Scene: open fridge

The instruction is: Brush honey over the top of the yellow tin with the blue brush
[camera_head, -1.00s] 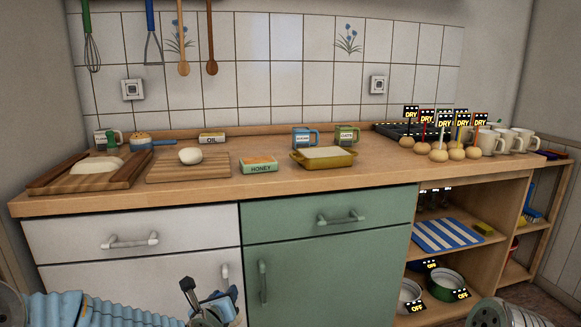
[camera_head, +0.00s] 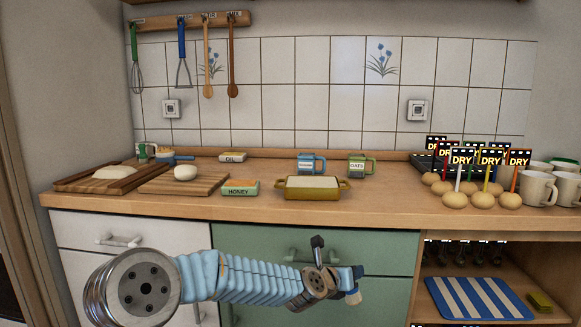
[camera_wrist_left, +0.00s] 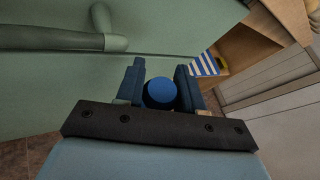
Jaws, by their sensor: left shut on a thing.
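The yellow tin (camera_head: 311,194) stands on the counter with a pale, flat top. The green honey box (camera_head: 240,190) with orange on top is just left of it. My left gripper (camera_head: 346,281) is in front of the green cabinet, below the counter edge and the tin. It is shut on the blue brush, whose pale bristles (camera_head: 353,298) show at the gripper's end. In the left wrist view the round blue end of the brush (camera_wrist_left: 160,92) sits between the fingers (camera_wrist_left: 161,85). I cannot tell whether the bristles carry honey. My right gripper is out of view.
Two cutting boards (camera_head: 212,183) with pale dough lie on the left. Tan balls (camera_head: 482,200) on sticks labelled DRY and white mugs (camera_head: 536,187) crowd the right. Counter is clear right of the tin.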

